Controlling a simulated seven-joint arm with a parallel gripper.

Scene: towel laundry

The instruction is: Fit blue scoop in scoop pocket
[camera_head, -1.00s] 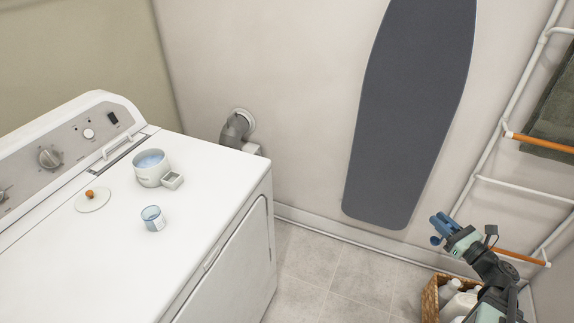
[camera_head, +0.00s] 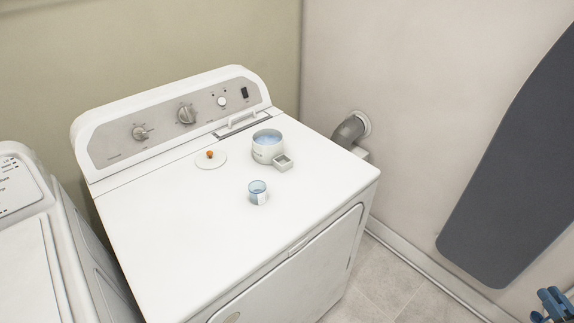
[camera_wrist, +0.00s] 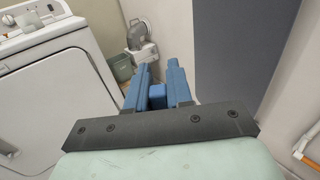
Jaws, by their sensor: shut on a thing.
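My gripper (camera_head: 553,301) shows at the bottom right corner of the head view, away from the dryer. In the wrist view its blue fingers (camera_wrist: 158,82) are shut on a small blue piece, which I take for the blue scoop (camera_wrist: 157,96); its shape is mostly hidden. A white round tub (camera_head: 267,147) with blue contents stands open on the dryer top. A small square open pocket (camera_head: 284,162) is attached to its front right side and looks empty. A translucent blue cup (camera_head: 257,193) with a white label stands in front of the tub.
A white lid with an orange knob (camera_head: 210,159) lies left of the tub. The dryer top (camera_head: 180,220) is otherwise clear. A second white machine (camera_head: 30,250) stands at left. A grey ironing board (camera_head: 515,180) leans on the wall at right. A vent pipe (camera_head: 350,130) is behind the dryer.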

